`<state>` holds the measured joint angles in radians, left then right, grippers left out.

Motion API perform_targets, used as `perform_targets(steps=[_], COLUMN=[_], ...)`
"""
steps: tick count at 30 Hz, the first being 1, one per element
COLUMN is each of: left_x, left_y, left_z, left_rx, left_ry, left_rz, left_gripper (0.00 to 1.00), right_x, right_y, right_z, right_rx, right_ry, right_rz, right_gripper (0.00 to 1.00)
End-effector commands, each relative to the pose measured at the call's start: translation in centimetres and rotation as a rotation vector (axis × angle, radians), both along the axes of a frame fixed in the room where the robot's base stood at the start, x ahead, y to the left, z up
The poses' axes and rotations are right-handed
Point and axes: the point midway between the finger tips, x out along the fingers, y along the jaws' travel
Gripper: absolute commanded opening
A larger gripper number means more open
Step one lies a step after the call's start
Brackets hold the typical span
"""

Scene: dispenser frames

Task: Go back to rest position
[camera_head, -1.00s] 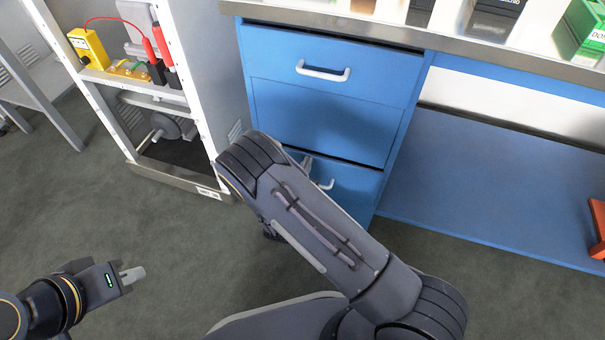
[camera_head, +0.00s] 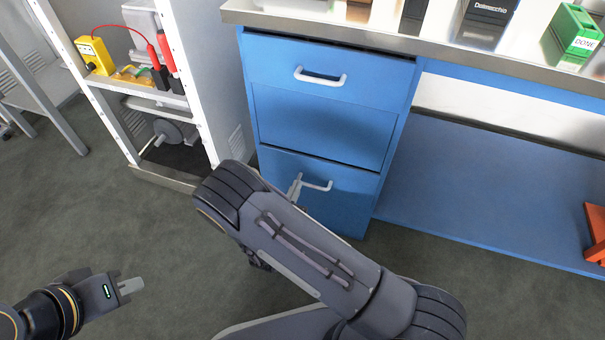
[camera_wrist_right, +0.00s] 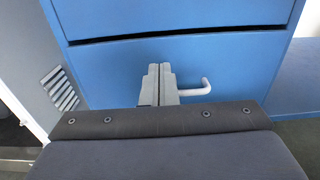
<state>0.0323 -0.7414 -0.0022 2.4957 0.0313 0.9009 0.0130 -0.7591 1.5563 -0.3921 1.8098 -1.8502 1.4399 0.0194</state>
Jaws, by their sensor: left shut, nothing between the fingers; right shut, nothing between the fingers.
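My right arm crosses the middle of the head view, and its gripper (camera_head: 295,187) shows past the forearm, beside the lower drawer's handle (camera_head: 320,187). In the right wrist view the right gripper's fingers (camera_wrist_right: 158,84) are together and empty. The handle (camera_wrist_right: 197,91) sits just right of them there; I cannot tell whether they touch. My left gripper (camera_head: 131,286) is shut and empty, low over the floor at the lower left of the head view.
A blue drawer cabinet (camera_head: 320,122) stands under a counter (camera_head: 430,44) bearing several boxes. Its lower drawer (camera_head: 345,207) has a dark gap above it. A white shelf rack (camera_head: 195,90) stands left. An orange object (camera_head: 596,232) is at far right. Floor is clear at left.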

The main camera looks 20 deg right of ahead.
Motion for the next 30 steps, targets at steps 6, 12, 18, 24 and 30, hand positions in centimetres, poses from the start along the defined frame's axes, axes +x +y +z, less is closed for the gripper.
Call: perform_targets(steps=[6, 12, 18, 24, 30], left_x=[0.0, 0.0, 0.0, 0.0, 0.0], left_y=[0.0, 0.0, 0.0, 0.0, 0.0], left_z=[1.1, 1.3, 1.2, 1.3, 1.3], left_rx=[0.000, 0.000, 0.000, 0.000, 0.000], left_ry=[0.000, 0.000, 0.000, 0.000, 0.000], left_rz=[0.000, 0.000, 0.000, 0.000, 0.000], left_gripper=[0.00, 0.00, 0.00, 0.00, 0.00], right_x=[-3.3, -4.4, -4.5, -4.5, -6.8], right_y=[2.3, 3.0, 3.1, 1.0, -5.6], right_z=[0.2, 0.0, 0.0, 2.0, 7.0], right_rx=[-0.001, -0.001, 0.000, 0.079, 0.362], right_ry=[0.001, 0.001, 0.000, -0.007, -0.020], right_rz=[0.004, 0.001, 0.000, -0.125, -0.535], right_gripper=[0.00, 0.00, 0.00, 0.00, 0.00])
